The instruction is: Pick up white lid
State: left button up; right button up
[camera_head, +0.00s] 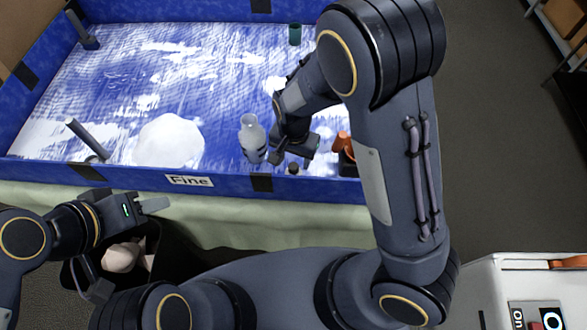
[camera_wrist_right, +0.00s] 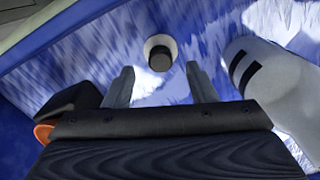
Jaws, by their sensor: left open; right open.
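A small round piece, white around a dark middle, shows in the right wrist view (camera_wrist_right: 161,53); I take it for the white lid. It lies just beyond and between the fingertips of my right gripper (camera_wrist_right: 160,69), which is open and empty. In the head view a small dark-topped piece (camera_head: 293,168), apparently the same one, sits by the near wall, below my right gripper. A pale bottle (camera_head: 252,138) stands left of it and also shows in the right wrist view (camera_wrist_right: 275,85). My left gripper (camera_head: 128,245) is open, outside the tray at lower left.
The blue-walled tray (camera_head: 120,175) bears a "Fine" label (camera_head: 190,181). It holds a white mound (camera_head: 168,140), scattered white patches and a dark green cup (camera_head: 295,34). A black and orange object (camera_head: 344,150) stands right of my right gripper. A dark bag (camera_head: 190,250) lies in front.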

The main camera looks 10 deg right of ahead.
aim_at(294, 166)
notch_tip(294, 166, down, 4)
jog(key=shift+f, duration=0.2)
jog(key=shift+a, duration=0.1)
jog(key=shift+c, duration=0.3)
jog(key=c, duration=1)
